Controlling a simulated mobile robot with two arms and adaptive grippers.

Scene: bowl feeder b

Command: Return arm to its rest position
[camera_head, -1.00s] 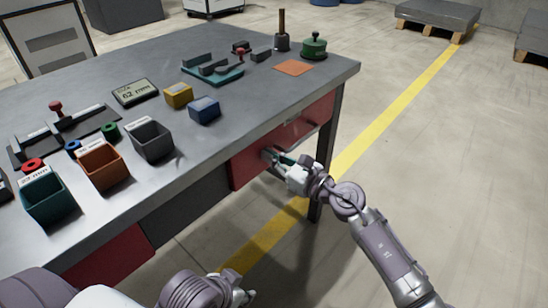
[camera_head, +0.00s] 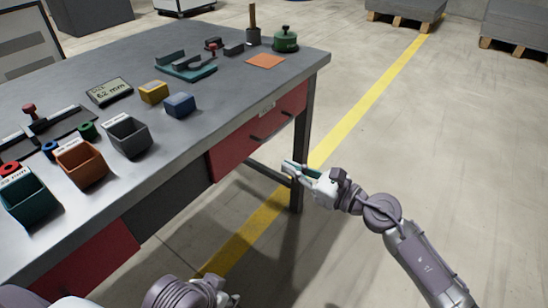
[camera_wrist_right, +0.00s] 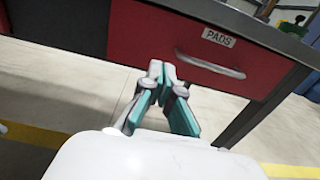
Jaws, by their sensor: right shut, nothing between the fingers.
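My right gripper (camera_head: 290,170) is beside the workbench, in front of and below its red drawer (camera_head: 245,150), apart from it. It is shut and empty. In the right wrist view the gripper (camera_wrist_right: 160,68) shows its teal-padded fingers together at the tips, below the drawer front labelled PADS (camera_wrist_right: 180,35). The drawer is closed, and its handle (camera_wrist_right: 210,65) is clear of the fingers. Part of my left arm shows at the bottom of the head view, with its gripper (camera_head: 232,300) cut by the frame edge, so its fingers cannot be made out.
The bench leg (camera_head: 299,160) stands close to my right gripper. The floor to the right is open.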

